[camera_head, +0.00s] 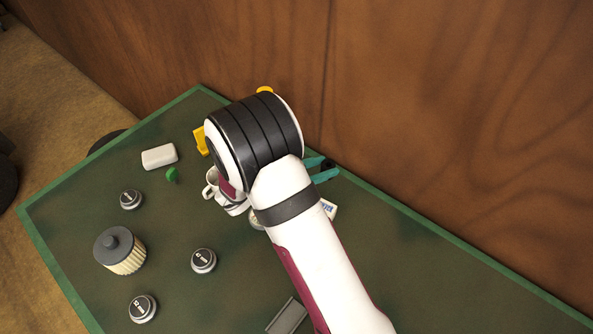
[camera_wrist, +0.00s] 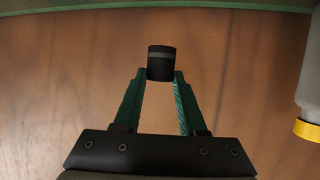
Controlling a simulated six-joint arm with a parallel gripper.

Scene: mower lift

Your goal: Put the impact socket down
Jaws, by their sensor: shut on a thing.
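The impact socket (camera_wrist: 161,62) is a short black cylinder with a greyish band. In the wrist view it sits between the tips of my gripper (camera_wrist: 161,78), whose teal fingers are shut on it. In the head view my gripper (camera_head: 321,169) shows at the right of my wrist, near the brown wooden wall, with a dark bit of the socket (camera_head: 329,163) at its fingers. Most of the socket is hidden there. I cannot tell its height above the green bench top (camera_head: 395,265).
A grey item (camera_head: 287,316) lies at the front. The bench's right side looks clear.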

